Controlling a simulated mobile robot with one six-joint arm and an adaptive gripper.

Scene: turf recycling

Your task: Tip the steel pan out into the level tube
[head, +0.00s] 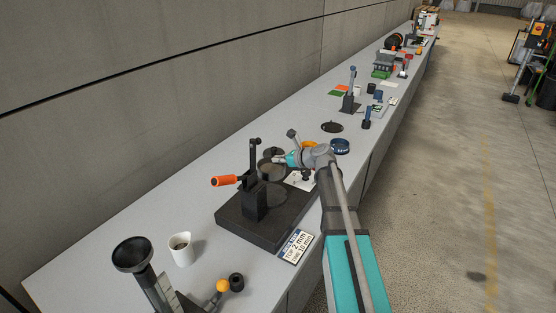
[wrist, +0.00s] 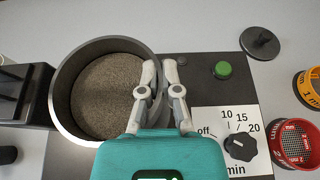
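The steel pan (wrist: 72,75) is a round metal dish with a layer of brown grains in it, seen from above in the wrist view. It appears level over the black shaker base (wrist: 180,75); whether it touches the base is unclear. My gripper (wrist: 159,80) is at its right rim, one finger inside the wall and one outside, apparently pinching it. In the head view my gripper (head: 287,160) is beside the shaker post, with the pan (head: 270,172) partly hidden there. The level tube (head: 158,291), with a black funnel on top, stands tilted in the picture at the lower left.
The shaker's post (head: 254,190) with an orange handle stands close to the pan. A white cup (head: 181,249) sits between shaker and tube. A timer dial (wrist: 240,147), a green button (wrist: 223,70) and a red sieve (wrist: 294,145) lie right of the gripper.

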